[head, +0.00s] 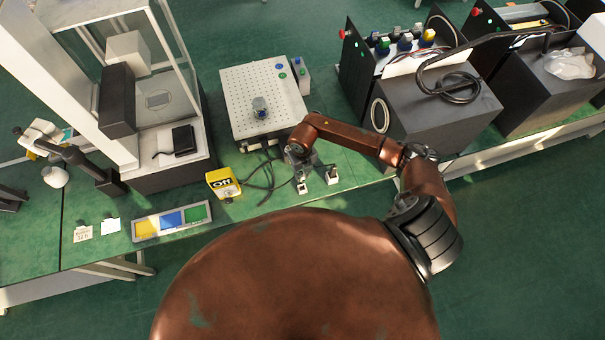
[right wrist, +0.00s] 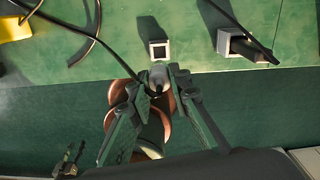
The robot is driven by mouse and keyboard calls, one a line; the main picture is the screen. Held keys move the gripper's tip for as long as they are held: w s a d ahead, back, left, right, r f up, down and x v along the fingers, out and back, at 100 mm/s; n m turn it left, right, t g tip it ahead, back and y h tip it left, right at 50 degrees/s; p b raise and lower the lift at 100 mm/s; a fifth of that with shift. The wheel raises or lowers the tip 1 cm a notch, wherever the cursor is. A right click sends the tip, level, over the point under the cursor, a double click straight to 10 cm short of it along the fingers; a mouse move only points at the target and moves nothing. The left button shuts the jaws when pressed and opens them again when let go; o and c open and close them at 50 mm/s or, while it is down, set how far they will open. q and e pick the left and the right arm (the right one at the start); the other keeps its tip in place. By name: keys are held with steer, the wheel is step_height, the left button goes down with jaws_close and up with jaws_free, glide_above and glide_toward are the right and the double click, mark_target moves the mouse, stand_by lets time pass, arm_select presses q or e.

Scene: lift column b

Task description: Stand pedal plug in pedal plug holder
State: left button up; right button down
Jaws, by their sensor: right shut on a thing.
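My right gripper (head: 299,168) is over the front edge of the green bench. In the right wrist view my right gripper (right wrist: 157,88) is shut on a grey plug (right wrist: 158,75), with a dark cable passing close to it. The plug is mostly hidden in the head view. A small white square holder (right wrist: 159,50) with a dark opening is just beyond the plug in the wrist view; I cannot tell their height difference. It also shows in the head view (head: 302,188). A second holder (right wrist: 223,42) to its right has a black plug in it. My left gripper is not seen.
A yellow "Off" box (head: 222,183) stands left of the holders, with loose black cables between. A white perforated plate (head: 262,80) lies behind my right gripper. A black machine (head: 440,115) stands to the right. The colour-patch tray (head: 171,222) is at front left.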

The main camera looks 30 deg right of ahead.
steer(key=shift+f+b, duration=0.5)
steer(key=shift+b, duration=0.05)
steer(key=shift+f+b, duration=2.15)
steer(key=shift+f, duration=0.55)
steer(key=shift+f+b, duration=1.1)
steer(key=shift+f, duration=0.2)
steer(key=c, duration=1.7)
jaws_free()
steer(key=shift+r, duration=0.1)
steer(key=shift+r+p, duration=3.2)
steer(key=shift+r, duration=1.25)
